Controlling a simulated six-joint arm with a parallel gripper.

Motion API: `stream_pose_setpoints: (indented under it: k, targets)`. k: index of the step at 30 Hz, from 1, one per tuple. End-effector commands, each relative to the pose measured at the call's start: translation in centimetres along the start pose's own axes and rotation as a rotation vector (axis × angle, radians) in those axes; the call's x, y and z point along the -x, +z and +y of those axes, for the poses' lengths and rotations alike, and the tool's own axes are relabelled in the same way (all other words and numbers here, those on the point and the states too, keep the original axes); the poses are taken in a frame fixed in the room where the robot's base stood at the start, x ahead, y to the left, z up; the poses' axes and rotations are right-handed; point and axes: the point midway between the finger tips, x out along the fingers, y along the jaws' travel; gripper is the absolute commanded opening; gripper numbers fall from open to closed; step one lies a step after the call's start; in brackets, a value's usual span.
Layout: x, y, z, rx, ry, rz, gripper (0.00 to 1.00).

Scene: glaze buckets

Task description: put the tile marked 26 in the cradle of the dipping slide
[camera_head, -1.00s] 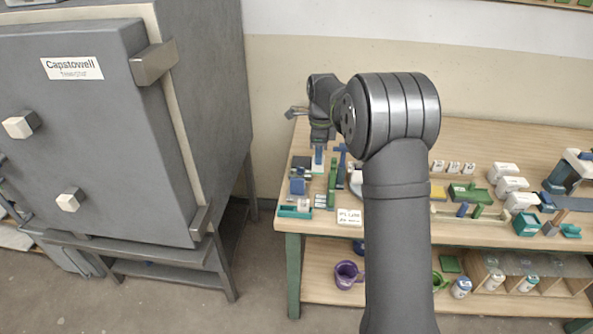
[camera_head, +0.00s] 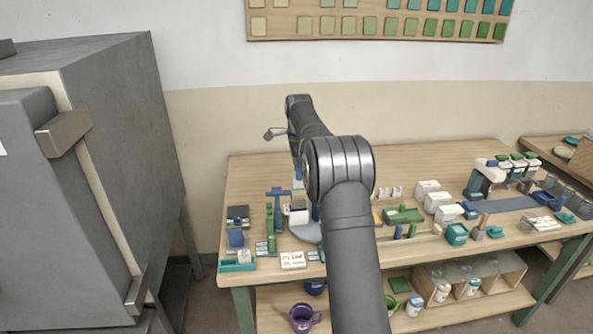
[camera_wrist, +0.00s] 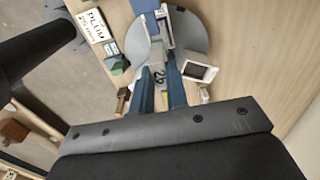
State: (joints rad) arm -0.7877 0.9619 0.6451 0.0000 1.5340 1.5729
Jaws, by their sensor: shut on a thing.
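My gripper (camera_wrist: 160,88) has two blue fingers shut on a pale tile marked 26 (camera_wrist: 158,74), seen in the wrist view. The tile is held over the bench, near a grey round plate (camera_wrist: 198,36). A narrow blue and whitish upright piece (camera_wrist: 165,25) stands just beyond the fingertips. It may be part of the dipping slide, but I cannot tell for sure, and I cannot make out the cradle. Whether the tile touches that piece is unclear. In the head view my arm hides the fingers and the tile; the round plate (camera_head: 303,233) shows partly beside the arm.
A white box with a dark top (camera_wrist: 197,71) is right of the fingers. A lettered card (camera_head: 293,260) lies at the bench's front edge, near green and blue fixtures (camera_head: 270,225). White boxes (camera_head: 438,202) stand farther right. The bench's back strip is clear. A grey kiln (camera_head: 110,130) stands left.

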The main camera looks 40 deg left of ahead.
Motion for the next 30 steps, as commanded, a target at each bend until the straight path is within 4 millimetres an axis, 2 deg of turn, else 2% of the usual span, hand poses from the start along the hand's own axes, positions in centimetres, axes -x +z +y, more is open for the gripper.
stream_pose_setpoints:
  k: [15,30]
  targets:
    - [-4.1,0.1,0.1,0.0,0.002,0.0,0.0]
    - [-4.7,0.0,0.0,0.0,0.0,0.0,0.0]
